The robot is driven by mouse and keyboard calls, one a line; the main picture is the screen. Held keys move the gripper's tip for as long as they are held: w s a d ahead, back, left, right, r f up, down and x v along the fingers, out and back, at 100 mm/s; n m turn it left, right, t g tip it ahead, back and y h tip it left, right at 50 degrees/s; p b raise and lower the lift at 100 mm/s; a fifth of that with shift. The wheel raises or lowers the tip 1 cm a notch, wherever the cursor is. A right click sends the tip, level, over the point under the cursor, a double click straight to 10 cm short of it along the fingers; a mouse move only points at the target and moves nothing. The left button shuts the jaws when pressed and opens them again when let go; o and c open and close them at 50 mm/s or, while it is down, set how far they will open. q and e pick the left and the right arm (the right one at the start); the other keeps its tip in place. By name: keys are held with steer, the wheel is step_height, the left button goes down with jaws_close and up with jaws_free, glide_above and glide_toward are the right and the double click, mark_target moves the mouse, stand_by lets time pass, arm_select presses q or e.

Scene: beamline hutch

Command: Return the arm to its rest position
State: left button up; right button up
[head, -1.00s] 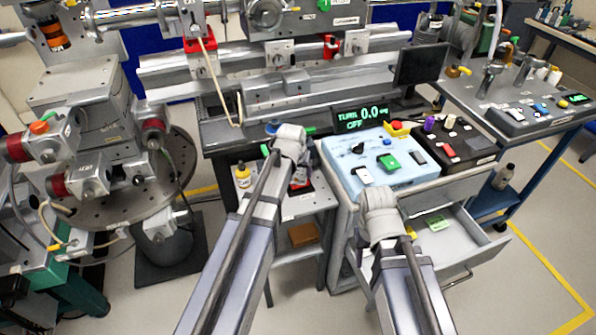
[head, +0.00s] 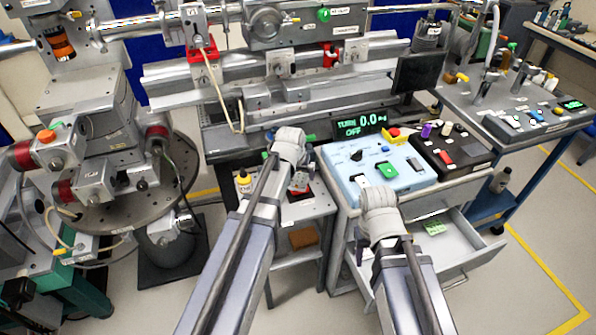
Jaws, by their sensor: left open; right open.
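My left arm reaches up from the lower middle, and its grey wrist and gripper (head: 289,152) are in front of the rail bench and above the small shelf cart. My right arm is lower and to the right. Its wrist and gripper (head: 382,217) are in front of the light blue control box (head: 344,168) and the cart below it. Both grippers are mostly hidden behind their own wrists, so the fingers hardly show. They are open, and I see nothing held in either.
An open drawer (head: 462,240) juts out right of my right gripper. A round perforated table (head: 110,212) with instruments stands at left. A yellow bottle (head: 243,182) is on the shelf cart. A dark monitor (head: 418,70) and a blue-framed cart (head: 520,160) stand at right. Floor is clear at lower right.

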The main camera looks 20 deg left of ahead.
arm_select(q)
steer(key=p+v, duration=0.2)
steer(key=v, duration=0.2)
steer(key=shift+r+p, duration=0.1)
steer(key=shift+p, duration=0.3)
steer(key=s+d+r+m+g+p, duration=0.1)
steer(key=s+d+m+g, duration=0.1)
steer(key=s+d, duration=0.4)
steer(key=s+d+r+m+g+y+p, duration=0.1)
steer(key=s+d, duration=0.6)
steer(key=s, duration=0.8)
steer(key=shift+m+g+p, duration=0.8)
steer(key=shift+g, duration=0.2)
